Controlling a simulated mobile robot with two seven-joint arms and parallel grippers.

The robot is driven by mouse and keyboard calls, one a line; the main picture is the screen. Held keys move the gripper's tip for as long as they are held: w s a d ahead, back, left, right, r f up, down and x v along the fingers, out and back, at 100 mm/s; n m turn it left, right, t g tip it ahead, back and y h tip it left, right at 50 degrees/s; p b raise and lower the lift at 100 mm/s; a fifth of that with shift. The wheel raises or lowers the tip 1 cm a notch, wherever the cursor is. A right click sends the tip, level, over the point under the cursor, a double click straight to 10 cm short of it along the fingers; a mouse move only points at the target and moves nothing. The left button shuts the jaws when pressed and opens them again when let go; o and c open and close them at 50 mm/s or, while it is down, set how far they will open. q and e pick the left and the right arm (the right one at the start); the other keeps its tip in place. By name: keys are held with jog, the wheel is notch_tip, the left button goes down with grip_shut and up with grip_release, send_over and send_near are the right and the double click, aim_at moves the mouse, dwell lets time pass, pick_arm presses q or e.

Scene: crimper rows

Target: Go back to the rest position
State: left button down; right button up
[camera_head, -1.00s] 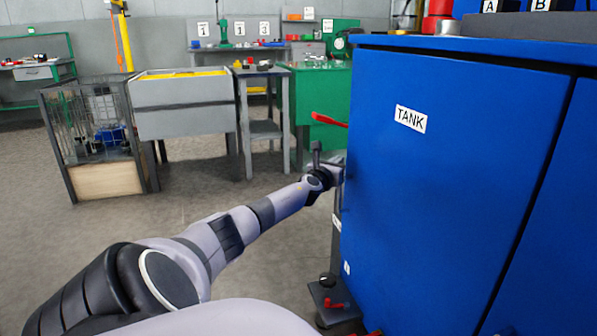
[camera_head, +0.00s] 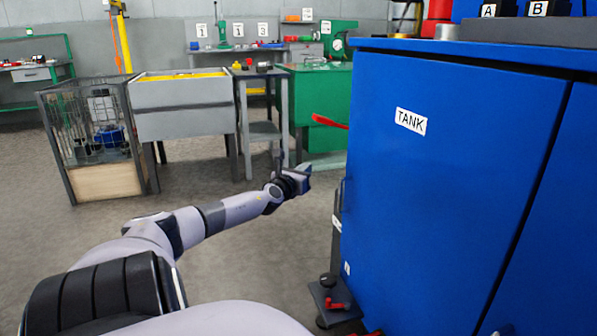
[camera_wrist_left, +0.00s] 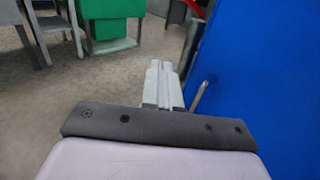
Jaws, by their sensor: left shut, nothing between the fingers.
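My left gripper (camera_head: 303,174) is stretched out in front of me, to the left of the blue cabinet (camera_head: 440,160) marked TANK. It is shut and empty, and a gap of floor shows between it and the cabinet. In the left wrist view its two fingers (camera_wrist_left: 165,85) lie together, with the blue cabinet side (camera_wrist_left: 260,70) to their right. A thin metal rod or handle (camera_wrist_left: 199,97) stands beside the cabinet, to the right of the fingers. My right gripper is not in view.
A small dark stand with red parts (camera_head: 335,300) is on the floor at the cabinet's foot. A wire cage (camera_head: 95,140), a grey bin (camera_head: 183,105) and a green bench (camera_head: 318,85) stand behind. The floor (camera_head: 200,290) left of the cabinet is open.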

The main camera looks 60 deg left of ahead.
pick_arm(q)
jog(key=shift+s+a, duration=0.15)
jog(key=shift+s, duration=0.7)
